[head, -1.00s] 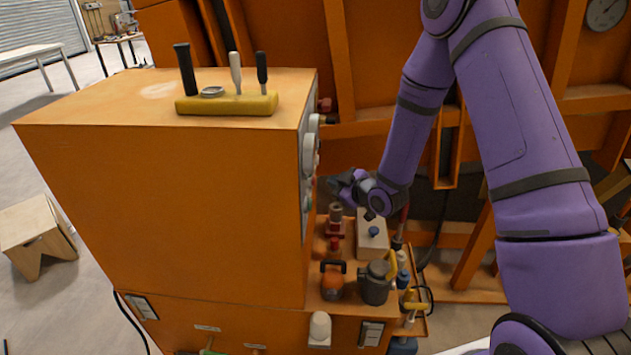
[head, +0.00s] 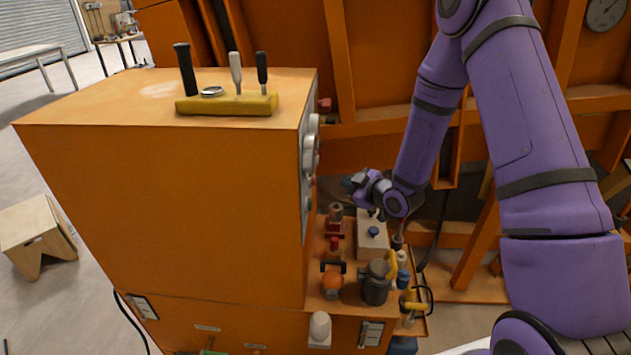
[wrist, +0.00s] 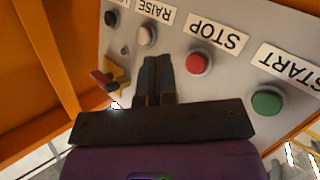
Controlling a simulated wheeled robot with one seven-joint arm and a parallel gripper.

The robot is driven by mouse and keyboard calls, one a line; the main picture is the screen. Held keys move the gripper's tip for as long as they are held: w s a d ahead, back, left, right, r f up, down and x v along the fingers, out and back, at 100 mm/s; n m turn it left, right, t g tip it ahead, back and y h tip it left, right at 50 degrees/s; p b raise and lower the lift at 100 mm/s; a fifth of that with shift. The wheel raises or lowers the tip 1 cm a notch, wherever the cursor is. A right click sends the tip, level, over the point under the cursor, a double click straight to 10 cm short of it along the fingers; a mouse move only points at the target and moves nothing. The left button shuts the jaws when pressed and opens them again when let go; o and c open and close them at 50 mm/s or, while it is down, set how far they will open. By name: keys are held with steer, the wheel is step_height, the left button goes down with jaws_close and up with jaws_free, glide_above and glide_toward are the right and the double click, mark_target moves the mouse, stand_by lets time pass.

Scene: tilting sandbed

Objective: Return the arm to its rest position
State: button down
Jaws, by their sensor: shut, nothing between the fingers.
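My purple arm reaches down along the right side of the orange cabinet (head: 160,190) in the head view. My gripper (head: 348,184) is just right of the cabinet's panel side, above the small shelf. In the wrist view my gripper (wrist: 158,62) is shut with nothing between its fingers. The fingers point toward a grey control panel (wrist: 225,85). A red STOP button (wrist: 198,62) is just right of the fingertips, and a green START button (wrist: 267,102) is farther right. A pale button (wrist: 147,35) by the RAISE label is above the fingertips. Whether the fingers touch the panel I cannot tell.
Below my gripper, the shelf holds a pale box with a blue knob (head: 373,232), an orange-and-black item (head: 332,281) and a grey mug-like container (head: 375,289). A yellow tool holder (head: 227,105) stands on the cabinet top. Orange beams (head: 350,60) stand behind the arm.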

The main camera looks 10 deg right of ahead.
steer(key=s+d+r+m+g+h, duration=0.1)
steer(key=s+d+r+m+h, duration=0.15)
steer(key=r, duration=0.55)
steer(key=s+d+r+m+g+h, duration=0.1)
steer(key=s+r+h, duration=0.1)
steer(key=s+r, duration=0.35)
steer(key=s+d+r+m+g+h, duration=0.1)
steer(key=s+d+r+m+h, duration=0.1)
steer(key=r, duration=0.7)
steer(key=s+r+m+g, duration=0.1)
steer(key=s+r+m, duration=0.1)
steer(key=s, duration=0.6)
steer(key=s+r+m+g, duration=0.1)
steer(key=s+r, duration=0.3)
steer(key=s, duration=0.5)
steer(key=s+r+m+g, duration=0.2)
steer(key=s+r, duration=0.1)
steer(key=s, duration=0.6)
steer(key=shift+s+a+r+m+g, duration=0.25)
steer(key=shift+m+g, duration=0.05)
steer(key=shift+m, duration=0.05)
